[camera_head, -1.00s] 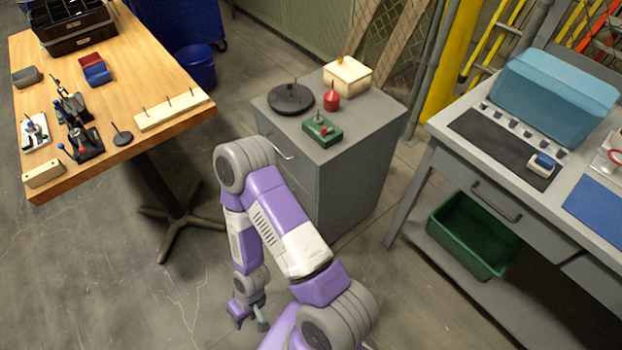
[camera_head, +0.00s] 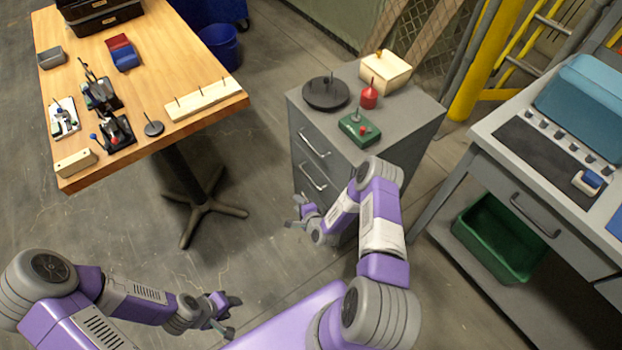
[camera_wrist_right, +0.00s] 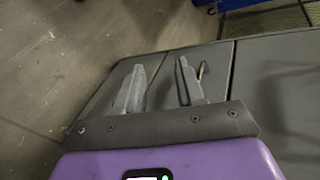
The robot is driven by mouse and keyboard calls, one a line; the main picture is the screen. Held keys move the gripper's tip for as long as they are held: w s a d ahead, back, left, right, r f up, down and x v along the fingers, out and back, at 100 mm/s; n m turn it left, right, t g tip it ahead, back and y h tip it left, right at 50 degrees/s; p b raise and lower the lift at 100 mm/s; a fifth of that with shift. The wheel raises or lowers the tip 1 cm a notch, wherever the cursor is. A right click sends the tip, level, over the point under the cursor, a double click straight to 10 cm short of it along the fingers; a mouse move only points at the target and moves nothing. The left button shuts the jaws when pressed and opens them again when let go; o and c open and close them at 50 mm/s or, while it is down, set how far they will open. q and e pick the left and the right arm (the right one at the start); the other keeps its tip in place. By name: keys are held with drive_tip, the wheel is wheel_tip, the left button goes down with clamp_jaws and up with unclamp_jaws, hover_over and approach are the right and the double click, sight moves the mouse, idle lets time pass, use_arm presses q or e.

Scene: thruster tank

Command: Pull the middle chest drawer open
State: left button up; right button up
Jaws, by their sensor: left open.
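The grey drawer chest (camera_head: 427,125) stands in the middle of the head view. Its top drawer handle (camera_head: 314,145) and the middle drawer (camera_head: 300,168) with its bar handle (camera_head: 313,179) show on the front; the lower front is partly hidden by my right arm. The drawers look shut. My right gripper (camera_head: 296,212) is in front of the chest, below the middle handle. In the right wrist view, its fingers (camera_wrist_right: 160,82) are apart and empty, near the chest front, with a handle end (camera_wrist_right: 202,70) beside the right finger. My left gripper (camera_head: 231,312) is open and empty over the floor.
On the chest top are a dark round base (camera_head: 326,94), a red weight (camera_head: 369,97), a green block (camera_head: 359,128) and a cream box (camera_head: 386,70). A wooden table (camera_head: 150,80) stands left, a grey bench (camera_head: 480,128) right. Floor before the chest is clear.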

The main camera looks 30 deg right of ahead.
sight(310, 179)
drive_tip(key=d+m+t+h, duration=0.2)
drive_tip(key=d+m+h, duration=0.1)
drive_tip(key=d+m, duration=0.35)
drive_tip(key=shift+n+t+h, duration=0.25)
drive_tip(key=shift+t+h, duration=0.05)
drive_tip(key=x, duration=0.2)
drive_tip(key=b+x, duration=0.1)
drive_tip(key=x, duration=0.2)
drive_tip(key=b+x, duration=0.1)
drive_tip(key=x, duration=0.2)
drive_tip(key=shift+d+r, duration=0.35)
drive_tip(key=shift+d, duration=0.05)
clamp_jaws()
